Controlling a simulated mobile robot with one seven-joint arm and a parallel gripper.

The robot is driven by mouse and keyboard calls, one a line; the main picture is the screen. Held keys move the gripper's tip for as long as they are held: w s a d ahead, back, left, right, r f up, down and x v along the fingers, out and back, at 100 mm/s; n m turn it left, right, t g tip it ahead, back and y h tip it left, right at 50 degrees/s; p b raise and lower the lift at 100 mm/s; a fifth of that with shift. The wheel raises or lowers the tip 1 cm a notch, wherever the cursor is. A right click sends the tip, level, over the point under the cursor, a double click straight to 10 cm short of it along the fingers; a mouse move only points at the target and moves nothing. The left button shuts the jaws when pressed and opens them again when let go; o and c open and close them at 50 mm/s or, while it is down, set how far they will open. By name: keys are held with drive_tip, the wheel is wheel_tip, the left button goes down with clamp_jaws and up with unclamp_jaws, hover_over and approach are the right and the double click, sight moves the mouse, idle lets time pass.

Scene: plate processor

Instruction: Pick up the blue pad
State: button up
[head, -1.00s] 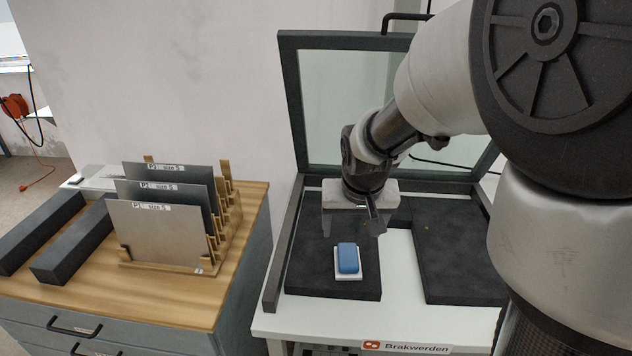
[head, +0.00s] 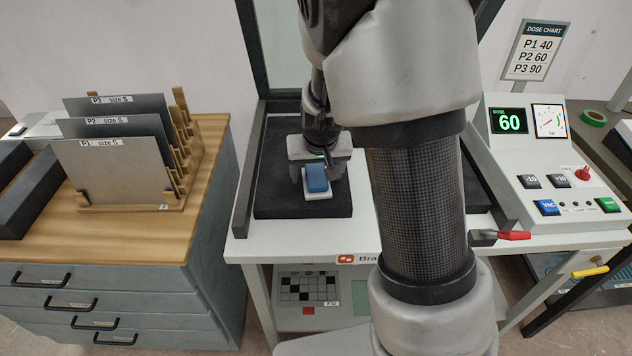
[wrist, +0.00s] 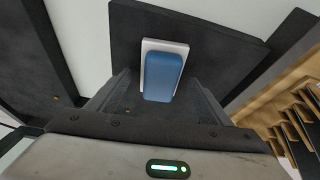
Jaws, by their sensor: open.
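The blue pad (head: 317,178) is a rounded blue block on a small white base (head: 318,196). It lies on the left black slab (head: 275,200) of the machine's bed. My gripper (head: 319,178) is open just behind and above the pad, fingers pointing down. In the wrist view the blue pad (wrist: 162,77) lies ahead, centred between the two open fingers (wrist: 165,92), with the white base under it. Whether the fingers reach down beside the pad I cannot tell.
Labelled plates (head: 115,170) stand in a wooden rack on the drawer cabinet at left. The raised glass lid (head: 284,60) is behind the pad. A control panel (head: 540,160) reading 60 stands at right. My arm hides the bed's middle.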

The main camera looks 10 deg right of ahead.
drive_tip(key=shift+w+f, duration=0.1)
drive_tip(key=shift+f, duration=0.1)
drive_tip(key=c, duration=1.2)
